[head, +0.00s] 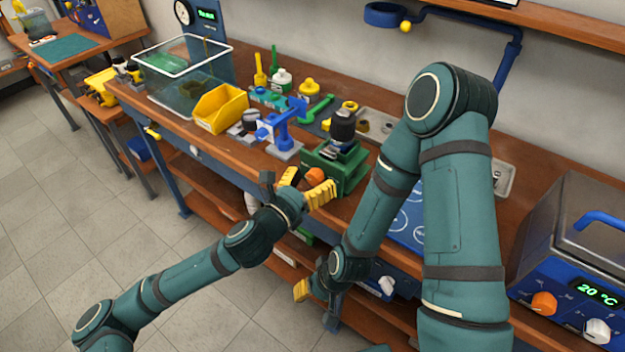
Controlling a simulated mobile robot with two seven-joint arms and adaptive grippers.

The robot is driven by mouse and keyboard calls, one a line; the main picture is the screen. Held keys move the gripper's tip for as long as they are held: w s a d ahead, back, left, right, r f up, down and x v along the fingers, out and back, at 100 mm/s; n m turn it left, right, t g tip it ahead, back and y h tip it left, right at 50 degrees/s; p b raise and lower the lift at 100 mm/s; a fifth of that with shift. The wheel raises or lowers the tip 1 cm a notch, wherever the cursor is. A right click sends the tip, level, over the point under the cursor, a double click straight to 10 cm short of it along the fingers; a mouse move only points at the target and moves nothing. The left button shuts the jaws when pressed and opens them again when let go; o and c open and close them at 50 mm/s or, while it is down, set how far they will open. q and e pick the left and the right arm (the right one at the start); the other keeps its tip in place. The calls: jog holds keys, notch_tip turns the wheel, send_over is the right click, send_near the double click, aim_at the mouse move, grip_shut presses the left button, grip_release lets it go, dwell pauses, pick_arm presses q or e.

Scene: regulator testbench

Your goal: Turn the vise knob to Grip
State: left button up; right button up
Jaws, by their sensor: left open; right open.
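The green vise (349,174) stands near the front edge of the workbench. A dark rounded part (343,126) sits upright on top of it. The orange vise knob (315,175) is on the vise's front, partly hidden by my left gripper. My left gripper (308,183) is open, with yellow fingertips on either side of the knob as seen here. I cannot tell whether they touch it. Any pointer or Grip mark is hidden or too small to read. My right gripper (305,287) is open and empty, low in front of the bench; one yellow fingertip shows.
Left of the vise stand a blue stand (283,130), a yellow bin (220,108) and a clear tank (183,75). Several bottles and tools lie behind. A bath with a display (575,260) stands at the right. My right arm covers much of the bench's right side.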

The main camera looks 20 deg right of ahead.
pick_arm(q)
jog(key=c, duration=1.2)
